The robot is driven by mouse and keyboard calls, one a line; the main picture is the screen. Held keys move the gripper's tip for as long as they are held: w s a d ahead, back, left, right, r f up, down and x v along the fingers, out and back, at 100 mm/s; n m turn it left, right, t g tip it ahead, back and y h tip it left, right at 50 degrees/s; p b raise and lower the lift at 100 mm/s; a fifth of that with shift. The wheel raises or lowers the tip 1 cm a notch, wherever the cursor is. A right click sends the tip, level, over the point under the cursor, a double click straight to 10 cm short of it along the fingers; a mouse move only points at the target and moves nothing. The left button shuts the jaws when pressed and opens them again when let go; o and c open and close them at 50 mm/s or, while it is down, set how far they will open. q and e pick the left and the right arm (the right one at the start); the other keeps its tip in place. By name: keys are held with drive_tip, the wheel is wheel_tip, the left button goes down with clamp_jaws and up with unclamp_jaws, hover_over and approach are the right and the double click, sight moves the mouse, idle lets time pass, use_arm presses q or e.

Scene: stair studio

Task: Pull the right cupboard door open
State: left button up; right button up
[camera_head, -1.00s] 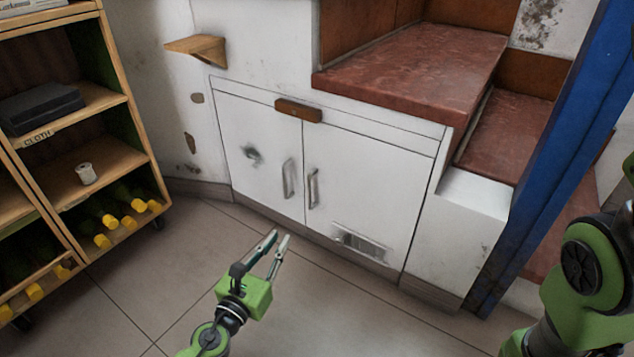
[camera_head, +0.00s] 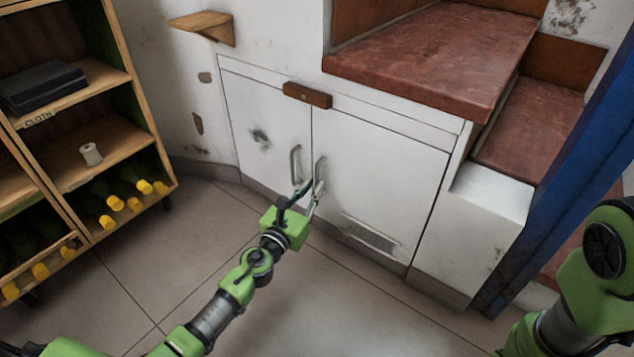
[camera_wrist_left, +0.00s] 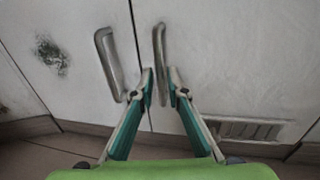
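The right cupboard door (camera_head: 380,190) is white, with a vent grille low on it, and looks shut. Its upright metal handle (camera_head: 320,168) is near the seam with the left door (camera_head: 262,130); the handle also shows in the left wrist view (camera_wrist_left: 160,50). My left gripper (camera_head: 304,190) is at the lower part of this handle. In the left wrist view its two fingertips (camera_wrist_left: 162,82) are apart, one on each side of the handle's lower end; I cannot tell whether they touch it. My right arm shows at the right edge, but its gripper is out of view.
The left door's handle (camera_head: 295,165) is close beside my left gripper. A wooden shelf unit (camera_head: 110,150) with bottles stands at the left. A blue post (camera_head: 570,170) and red-topped steps (camera_head: 430,60) are at the right. The tiled floor before the doors is clear.

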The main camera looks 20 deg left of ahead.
use_arm(q)
drive_tip(key=shift+w+d, duration=0.2)
drive_tip(key=shift+w, duration=1.25)
clamp_jaws()
